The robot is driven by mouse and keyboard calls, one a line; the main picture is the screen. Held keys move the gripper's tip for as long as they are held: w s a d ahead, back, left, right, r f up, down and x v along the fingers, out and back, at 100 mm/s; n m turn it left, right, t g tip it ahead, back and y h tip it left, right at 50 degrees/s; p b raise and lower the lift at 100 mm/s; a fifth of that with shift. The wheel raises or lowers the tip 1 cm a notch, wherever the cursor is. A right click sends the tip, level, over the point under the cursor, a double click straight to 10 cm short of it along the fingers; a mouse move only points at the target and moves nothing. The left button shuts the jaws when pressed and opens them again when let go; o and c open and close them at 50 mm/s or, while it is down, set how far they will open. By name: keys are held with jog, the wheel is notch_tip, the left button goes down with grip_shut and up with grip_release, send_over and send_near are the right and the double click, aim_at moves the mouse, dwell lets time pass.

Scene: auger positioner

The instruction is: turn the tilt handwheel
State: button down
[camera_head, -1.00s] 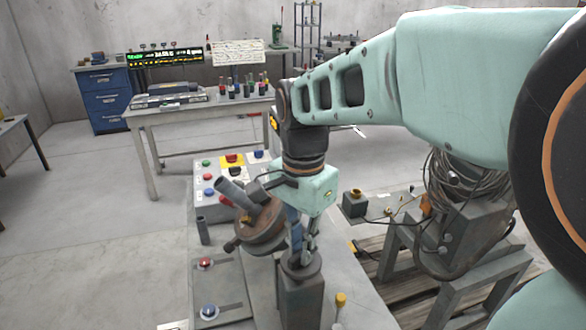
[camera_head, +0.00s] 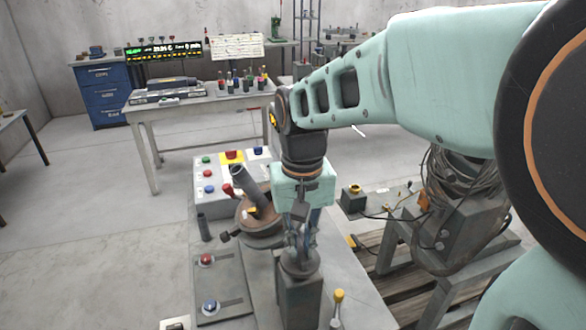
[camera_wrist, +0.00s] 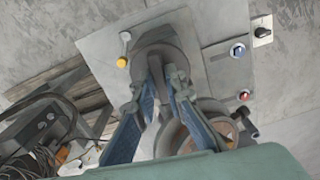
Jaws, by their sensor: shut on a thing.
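My gripper (camera_head: 300,236) points down over the top of a grey post (camera_head: 299,292) on the grey bench. In the wrist view, its blue fingers (camera_wrist: 158,88) are closed around a narrow grey part at the post's round top (camera_wrist: 158,48). I take this part for the tilt handwheel; the fingers hide most of it. Just left of my gripper in the head view is a worn brown round head (camera_head: 256,222) with a thick grey tube (camera_head: 247,186) leaning up and left. The brown head also shows in the wrist view (camera_wrist: 218,122), close beside a finger.
A button panel (camera_head: 212,209) stands behind the brown head. A plate (camera_head: 221,283) with red and blue buttons lies at left. A yellow-knobbed lever (camera_head: 338,297) stands right of the post. A wooden pallet (camera_head: 398,288) and cables lie further right.

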jog(key=n, duration=0.4)
jog(key=shift+n+p, duration=0.3)
jog(key=shift+p, duration=0.1)
jog(key=n+p, duration=0.1)
jog(key=n, duration=0.4)
jog(key=n+p, duration=0.1)
jog(key=n, duration=0.4)
jog(key=n+p, duration=0.1)
jog(key=n, duration=0.3)
jog(key=shift+n, duration=0.3)
jog(key=c, duration=2)
grip_release()
jog(key=shift+o, duration=0.2)
jog(key=shift+r, duration=0.1)
